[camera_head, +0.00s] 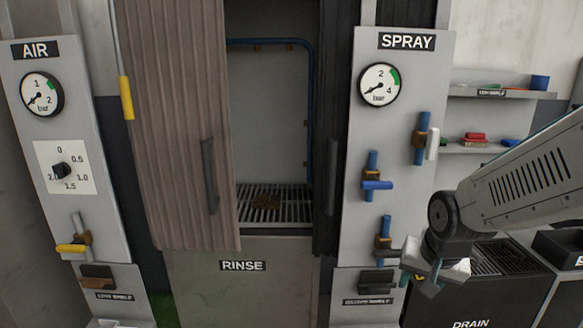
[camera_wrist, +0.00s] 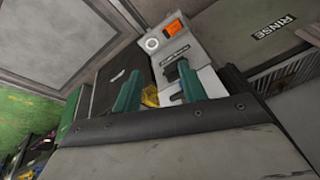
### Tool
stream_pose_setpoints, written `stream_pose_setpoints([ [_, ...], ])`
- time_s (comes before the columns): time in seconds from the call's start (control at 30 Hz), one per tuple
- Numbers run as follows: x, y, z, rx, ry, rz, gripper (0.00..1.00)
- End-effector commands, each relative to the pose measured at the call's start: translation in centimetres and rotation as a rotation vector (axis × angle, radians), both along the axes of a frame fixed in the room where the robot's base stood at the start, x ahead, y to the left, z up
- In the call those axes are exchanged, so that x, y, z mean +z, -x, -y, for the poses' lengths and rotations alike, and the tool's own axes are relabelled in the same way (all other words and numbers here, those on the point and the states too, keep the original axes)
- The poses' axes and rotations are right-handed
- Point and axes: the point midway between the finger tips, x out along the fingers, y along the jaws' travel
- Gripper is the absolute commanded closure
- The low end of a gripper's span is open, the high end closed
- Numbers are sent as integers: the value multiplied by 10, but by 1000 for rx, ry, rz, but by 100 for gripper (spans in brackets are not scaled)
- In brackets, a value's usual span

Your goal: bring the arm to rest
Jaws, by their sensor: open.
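My arm (camera_head: 525,180) reaches in from the right edge in the head view, bent at a dark joint. My gripper (camera_head: 432,283) hangs below that joint, in front of the drain counter (camera_head: 513,288) and just right of the lower part of the spray panel (camera_head: 397,160). In the wrist view, my gripper (camera_wrist: 158,78) shows two teal fingers standing apart. A small yellow thing (camera_wrist: 150,96) shows in the gap between them, apparently beyond the fingers. I see nothing held.
The rinse cabinet (camera_head: 242,280) stands in the middle, its brown curtain (camera_head: 175,120) drawn left. Blue-handled valves (camera_head: 372,180) jut from the spray panel close to my gripper. The air panel (camera_head: 75,130) is far left. A grey unit with an orange display (camera_wrist: 174,29) lies beyond my fingers.

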Motion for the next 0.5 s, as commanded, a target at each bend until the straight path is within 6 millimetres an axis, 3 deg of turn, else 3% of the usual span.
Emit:
stream_pose_setpoints([
  [0.03,14,29,1,72,23,-63,58],
  [0.1,30,69,3,175,48,-158,58],
  [0.3,71,164,7,375,71,-317,58],
  [0.4,86,191,8,394,76,-315,58],
  [0.5,96,199,8,387,86,-260,58],
])
